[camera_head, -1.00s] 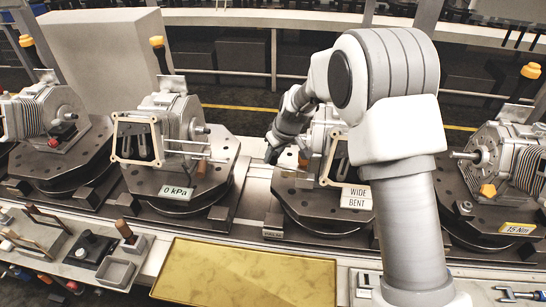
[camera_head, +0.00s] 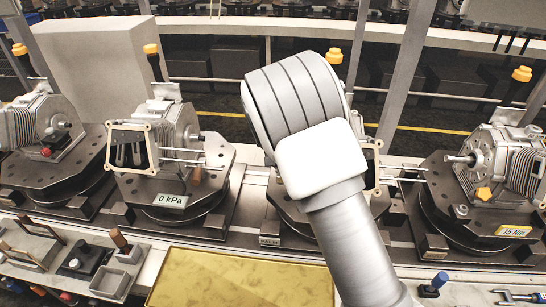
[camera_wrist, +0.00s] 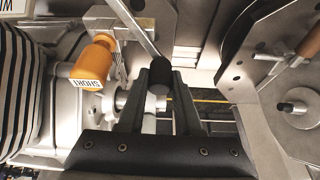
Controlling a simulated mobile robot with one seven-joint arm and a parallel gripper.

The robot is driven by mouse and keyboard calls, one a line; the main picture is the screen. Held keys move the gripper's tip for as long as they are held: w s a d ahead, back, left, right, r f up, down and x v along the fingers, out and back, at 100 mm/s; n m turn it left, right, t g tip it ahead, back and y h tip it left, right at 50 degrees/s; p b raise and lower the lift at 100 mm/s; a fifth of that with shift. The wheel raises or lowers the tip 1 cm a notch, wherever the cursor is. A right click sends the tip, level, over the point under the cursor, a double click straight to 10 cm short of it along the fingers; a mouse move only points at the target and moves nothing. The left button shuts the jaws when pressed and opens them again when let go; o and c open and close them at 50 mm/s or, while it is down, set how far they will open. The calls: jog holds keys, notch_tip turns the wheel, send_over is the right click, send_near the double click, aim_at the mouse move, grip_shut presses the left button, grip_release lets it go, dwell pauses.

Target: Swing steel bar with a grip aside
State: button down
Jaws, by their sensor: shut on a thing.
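In the wrist view my gripper (camera_wrist: 160,84) is shut on a black cylindrical grip (camera_wrist: 160,72). A slim steel bar (camera_wrist: 136,28) runs from the grip up and left, out of the top of the picture. In the head view my own arm covers the gripper, the held grip and most of the middle fixture.
A fixture tagged 0 kPa (camera_head: 172,200) stands left of the arm; another tagged 15 Nm (camera_head: 514,230) stands right. Several fixtures line the conveyor. A yellow tray (camera_head: 240,280) lies in front. Thin rods (camera_head: 402,174) stick out right of my arm.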

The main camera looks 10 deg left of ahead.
jog(key=shift+d+m, duration=0.1)
jog(key=shift+m, duration=0.4)
jog(key=c, duration=0.6)
grip_release()
jog(key=b+v, duration=0.2)
jog(key=v, duration=1.5)
jog(key=shift+a+r, duration=0.2)
jog(key=shift+r, duration=0.05)
